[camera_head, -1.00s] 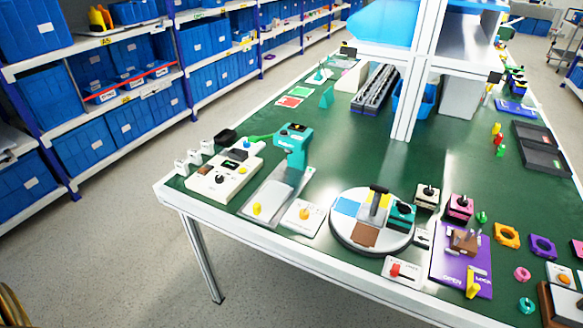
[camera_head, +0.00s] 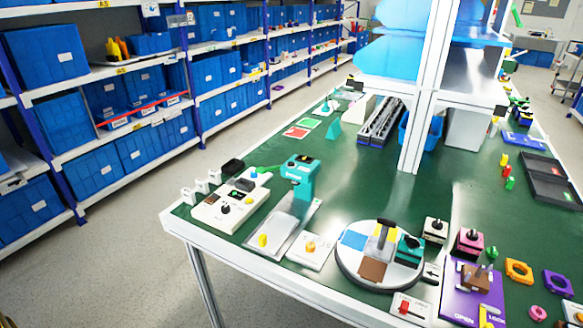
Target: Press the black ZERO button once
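A cream control box (camera_head: 232,204) sits near the left corner of the green table. It carries a black knob (camera_head: 225,209), a small dark display with green (camera_head: 234,195), a black block (camera_head: 244,185) and a blue button (camera_head: 254,173). To its right is a teal device with a dark top panel (camera_head: 300,170) over a grey plate (camera_head: 285,222). No label reading ZERO is legible, so I cannot tell which black part is the ZERO button. Neither gripper is in view.
A round turntable (camera_head: 350,275) with coloured sections stands at the front middle. White posts (camera_head: 418,120) rise from the table. Floor (camera_head: 110,270) is clear at left.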

